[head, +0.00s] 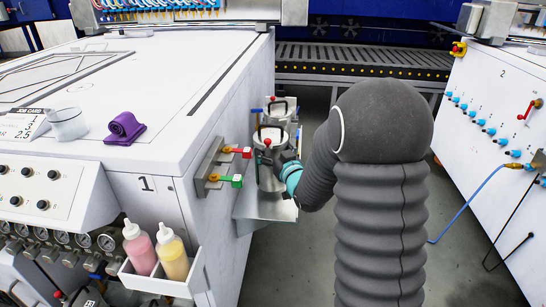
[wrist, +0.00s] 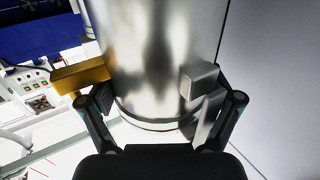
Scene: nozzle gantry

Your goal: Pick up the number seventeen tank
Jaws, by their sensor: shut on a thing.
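A shiny metal cylindrical tank (head: 266,172) stands upright at the side shelf of the white machine, with a red knob on its top. It fills the middle of the wrist view (wrist: 155,50), cut off at the top. My gripper (wrist: 148,82) is shut on this tank, one finger on each side of its lower body. In the head view my arm and gripper cover the tank's right side. A second similar tank (head: 286,104) stands just behind it. No number is readable on either tank. I cannot tell whether the held tank touches the shelf.
The shelf (head: 268,208) juts from the white machine marked 1 (head: 165,165). Red and green valve handles (head: 232,181) stick out just left of the tank. Bottles (head: 172,255) sit in a side rack. Another machine, marked 2 (head: 500,110), stands right, with grey floor between.

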